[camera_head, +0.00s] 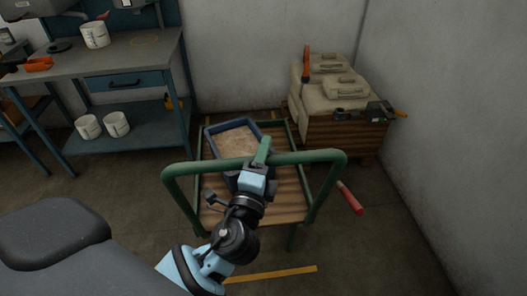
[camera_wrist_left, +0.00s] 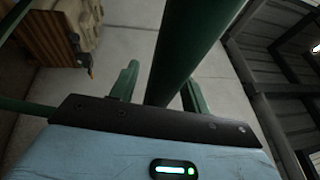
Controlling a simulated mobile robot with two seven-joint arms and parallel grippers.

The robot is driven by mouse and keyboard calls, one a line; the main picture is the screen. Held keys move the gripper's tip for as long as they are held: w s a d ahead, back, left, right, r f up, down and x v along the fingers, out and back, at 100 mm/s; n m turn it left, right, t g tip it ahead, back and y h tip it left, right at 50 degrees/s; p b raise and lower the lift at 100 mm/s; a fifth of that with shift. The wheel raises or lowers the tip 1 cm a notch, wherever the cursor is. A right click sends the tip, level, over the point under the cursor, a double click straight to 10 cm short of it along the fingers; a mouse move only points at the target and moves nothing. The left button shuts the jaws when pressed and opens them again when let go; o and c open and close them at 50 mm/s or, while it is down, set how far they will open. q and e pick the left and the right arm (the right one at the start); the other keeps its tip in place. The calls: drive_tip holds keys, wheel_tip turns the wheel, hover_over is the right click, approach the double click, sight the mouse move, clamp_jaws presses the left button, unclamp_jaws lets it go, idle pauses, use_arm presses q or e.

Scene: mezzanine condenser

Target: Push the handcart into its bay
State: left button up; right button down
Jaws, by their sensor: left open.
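The handcart (camera_head: 287,194) has a green frame and a slatted wooden deck and stands near the back wall. Its green push handle (camera_head: 318,156) faces me and shows in the left wrist view as a thick bar (camera_wrist_left: 190,45). My left gripper (camera_head: 263,152) is at the middle of the handle. Its green fingers (camera_wrist_left: 158,88) are open, with the bar running between them; I cannot tell whether they touch it. Yellow floor marks lie behind the cart, and a yellow strip (camera_head: 270,274) lies in front of it. The right gripper is out of view.
A blue bin (camera_head: 209,128) of sandy material rides on the deck. A loaded pallet (camera_head: 345,135) with beige sacks stands at the back right. A red-handled tool (camera_head: 350,198) lies on the floor right of the cart. A workbench (camera_head: 110,62) stands at left.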

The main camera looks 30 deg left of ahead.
use_arm(q)
drive_tip(key=shift+w, duration=0.2)
drive_tip(key=shift+c, duration=0.4)
clamp_jaws()
